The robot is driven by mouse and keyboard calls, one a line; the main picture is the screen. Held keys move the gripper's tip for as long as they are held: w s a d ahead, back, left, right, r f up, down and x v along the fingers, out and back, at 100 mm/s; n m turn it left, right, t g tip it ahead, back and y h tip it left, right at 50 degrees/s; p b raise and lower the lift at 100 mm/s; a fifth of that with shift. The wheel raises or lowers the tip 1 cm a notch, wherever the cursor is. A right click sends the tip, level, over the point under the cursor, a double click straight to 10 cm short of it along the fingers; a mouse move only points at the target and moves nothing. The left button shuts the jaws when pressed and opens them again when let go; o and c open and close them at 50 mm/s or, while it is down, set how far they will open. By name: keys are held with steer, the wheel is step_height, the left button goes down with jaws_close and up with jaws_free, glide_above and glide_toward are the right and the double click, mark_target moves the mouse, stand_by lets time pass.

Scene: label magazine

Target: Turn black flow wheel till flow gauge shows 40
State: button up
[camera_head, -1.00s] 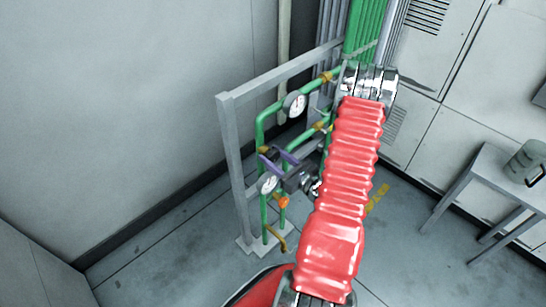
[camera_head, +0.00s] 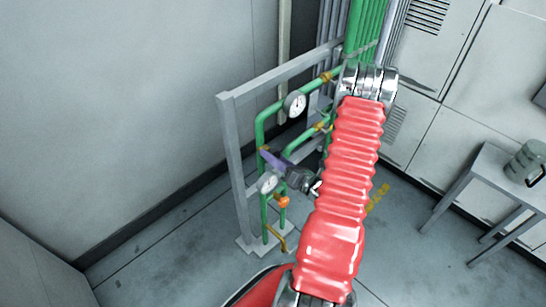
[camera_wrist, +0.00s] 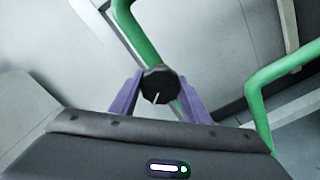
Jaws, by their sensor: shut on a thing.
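The black flow wheel (camera_wrist: 159,86) sits between my purple fingers in the wrist view, and a white mark on its face points down, slightly left. My gripper (camera_wrist: 160,92) is shut on it, one finger on each side. In the head view my gripper (camera_head: 268,158) reaches in front of the green pipework, and the wheel itself cannot be made out there. Two white round gauges show: an upper one (camera_head: 294,104) and a lower one (camera_head: 268,183) just below my gripper. Their needles are too small to read, and I cannot tell which is the flow gauge.
A grey frame (camera_head: 232,150) carries the green pipes (camera_head: 262,130), with orange and yellow fittings close to my gripper. Floor at the left is clear.

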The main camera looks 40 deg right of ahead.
steer(key=shift+d+m, duration=0.2)
steer(key=shift+m, duration=0.3)
steer(key=o, duration=1)
steer(key=shift+a, duration=0.1)
steer(key=shift+o, duration=0.2)
steer(key=s, duration=1.3)
steer(key=shift+s+d, duration=0.2)
steer(key=shift+s, duration=0.15)
